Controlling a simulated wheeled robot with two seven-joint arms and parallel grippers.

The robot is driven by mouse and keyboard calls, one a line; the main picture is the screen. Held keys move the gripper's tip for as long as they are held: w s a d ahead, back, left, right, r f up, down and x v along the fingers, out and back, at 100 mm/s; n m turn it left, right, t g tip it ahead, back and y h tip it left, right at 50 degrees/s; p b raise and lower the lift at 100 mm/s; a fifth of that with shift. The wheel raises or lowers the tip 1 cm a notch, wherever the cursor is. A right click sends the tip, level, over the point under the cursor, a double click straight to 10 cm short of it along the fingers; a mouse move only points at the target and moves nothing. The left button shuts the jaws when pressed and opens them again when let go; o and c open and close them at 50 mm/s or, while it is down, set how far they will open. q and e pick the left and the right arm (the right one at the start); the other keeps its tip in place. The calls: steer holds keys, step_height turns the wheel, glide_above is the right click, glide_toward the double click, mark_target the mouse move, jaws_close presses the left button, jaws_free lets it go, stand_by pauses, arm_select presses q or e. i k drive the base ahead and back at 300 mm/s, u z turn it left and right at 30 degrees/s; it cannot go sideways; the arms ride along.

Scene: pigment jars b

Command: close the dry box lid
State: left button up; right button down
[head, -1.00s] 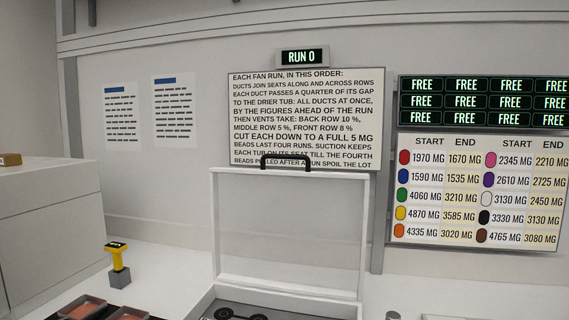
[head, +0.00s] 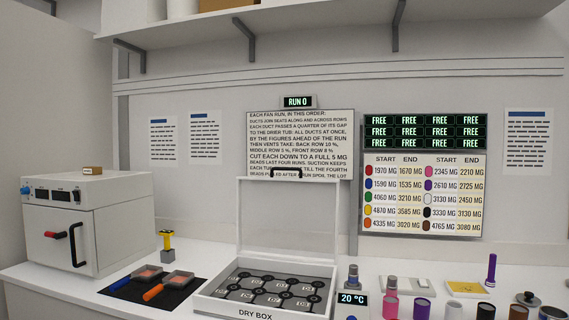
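The dry box (head: 215,303) stands on the white bench in the middle of the head view, its label on the front wall. Its lid (head: 287,213) stands upright, open, at the back edge, a clear panel in a pale frame. A black lid handle (head: 286,173) sits on the lid's top edge, in front of the lower part of the text board. Inside the box is a dark plate with several round seats joined by ducts. Neither of my grippers shows in the head view.
A black mat (head: 181,293) with shallow trays lies left of the box. A shelf (head: 330,32) runs above.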

mark_target(239, 251)
steer(key=u, duration=0.5)
steer(key=i, duration=0.6)
steer(key=u, duration=0.45)
